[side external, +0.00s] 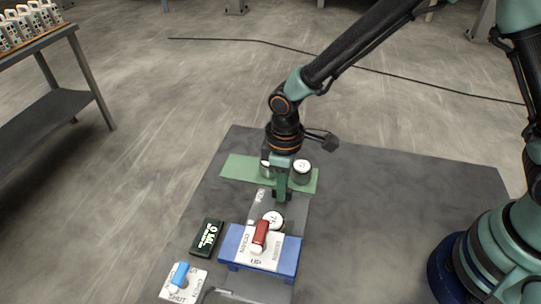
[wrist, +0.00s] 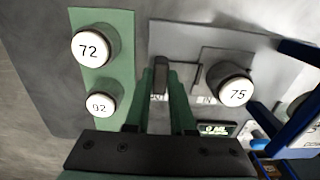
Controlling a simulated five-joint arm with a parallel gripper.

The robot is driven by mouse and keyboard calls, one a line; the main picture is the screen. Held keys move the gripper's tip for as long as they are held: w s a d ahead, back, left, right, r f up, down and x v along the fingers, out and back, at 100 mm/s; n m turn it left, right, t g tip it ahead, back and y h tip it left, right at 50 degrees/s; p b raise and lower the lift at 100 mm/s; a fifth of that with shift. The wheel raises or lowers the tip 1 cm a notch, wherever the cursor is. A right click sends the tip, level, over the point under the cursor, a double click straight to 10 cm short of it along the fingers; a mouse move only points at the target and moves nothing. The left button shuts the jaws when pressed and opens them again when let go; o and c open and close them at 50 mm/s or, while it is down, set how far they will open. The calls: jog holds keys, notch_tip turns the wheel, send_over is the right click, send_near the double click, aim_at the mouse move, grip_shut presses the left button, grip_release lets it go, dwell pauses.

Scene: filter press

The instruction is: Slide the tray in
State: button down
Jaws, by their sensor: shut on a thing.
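The grey tray (wrist: 210,60) lies flat in front of the blue press stand (side external: 232,243). A round white-topped cup marked 75 (wrist: 232,90) sits on the tray, close to the stand; it also shows in the side view (side external: 271,216). My gripper (wrist: 161,78) is shut on the dark upright handle (wrist: 161,70) at the tray's end away from the stand. In the side view my gripper (side external: 283,192) points down at that end and hides the handle. The stand carries a white labelled plate with a red lever (side external: 260,234) on top.
A green mat (side external: 238,171) behind my gripper holds two cups, one marked 72 (wrist: 91,46) and a smaller one (wrist: 100,103). A black display box (side external: 207,238) and a white card with a blue lever (side external: 180,274) lie left of the stand.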

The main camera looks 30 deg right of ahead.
aim_at(273, 219)
jog(key=s+a, duration=0.6)
jog(key=shift+s+a, duration=0.1)
jog(key=shift+a, duration=0.05)
jog(key=c, duration=0.8)
grip_release()
jog(key=shift+o, duration=0.2)
notch_tip(273, 219, up, 12)
jog(key=shift+r, duration=0.1)
jog(key=d+r+m+t, duration=0.2)
jog(key=d+r+m, duration=0.2)
jog(key=d, duration=0.9)
jog(key=d+r+m+t, duration=0.3)
jog(key=d+r+m, duration=0.2)
jog(key=d, duration=0.8)
jog(key=shift+s+d+r+t, duration=0.3)
jog(key=shift+s+d+r, duration=0.1)
jog(key=shift+r, duration=0.1)
